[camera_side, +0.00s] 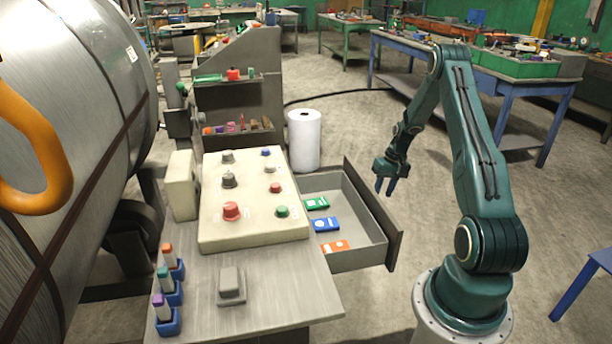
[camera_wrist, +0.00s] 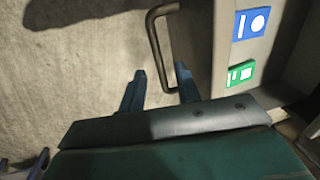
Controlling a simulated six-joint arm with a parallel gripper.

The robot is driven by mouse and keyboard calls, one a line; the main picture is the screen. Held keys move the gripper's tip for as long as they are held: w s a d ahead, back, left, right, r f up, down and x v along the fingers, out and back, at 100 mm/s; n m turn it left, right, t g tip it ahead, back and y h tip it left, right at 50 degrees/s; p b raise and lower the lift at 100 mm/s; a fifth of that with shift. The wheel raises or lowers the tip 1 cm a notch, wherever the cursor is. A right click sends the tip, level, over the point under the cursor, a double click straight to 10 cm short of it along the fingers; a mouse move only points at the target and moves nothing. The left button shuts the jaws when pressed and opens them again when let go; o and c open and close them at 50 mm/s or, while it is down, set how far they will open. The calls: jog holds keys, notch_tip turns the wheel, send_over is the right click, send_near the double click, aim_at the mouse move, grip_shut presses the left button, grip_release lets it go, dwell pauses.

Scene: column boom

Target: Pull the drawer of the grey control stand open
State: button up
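The drawer (camera_side: 350,262) of the grey control stand (camera_side: 285,300) stands open, sticking out to the right below the cream button panel (camera_side: 250,227). Its dark front panel (camera_side: 372,213) faces my arm. The bar handle (camera_wrist: 154,40) shows in the wrist view, on the outer side of the drawer front; the side view hides it. My gripper (camera_side: 385,187) is beside the far part of the drawer front. Its two fingers (camera_wrist: 159,74) are apart, with the near end of the handle close to the right finger. I cannot tell whether they touch.
A green card (camera_side: 316,203), a blue card (camera_side: 325,224) and an orange card (camera_side: 335,246) lie in the drawer. A white roll (camera_side: 304,140) stands on the floor behind it. A blue workbench (camera_side: 480,100) is behind my arm.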

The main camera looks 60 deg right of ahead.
notch_tip(320, 180, up, 11)
jog(key=s+d, duration=0.1)
jog(key=shift+s+d, duration=0.25)
jog(key=shift+r, duration=0.15)
jog(key=w+a+r+n+t+h, duration=0.1)
jog(key=w+a+r+n, duration=0.15)
jog(key=a+r, duration=0.8)
jog(key=w+a+r+n+h, duration=0.1)
jog(key=w+a+r+n, duration=0.15)
jog(key=a+r, duration=0.8)
jog(key=s+a+n+t, duration=0.1)
jog(key=s+a+n, duration=0.1)
jog(key=s+a, duration=0.5)
jog(key=s+a+n+t, duration=0.1)
jog(key=s+a, duration=0.6)
jog(key=a, duration=0.7)
jog(key=shift+a+r+n+t, duration=0.35)
jog(key=shift+r+n+t, duration=0.05)
jog(key=shift+t, duration=0.1)
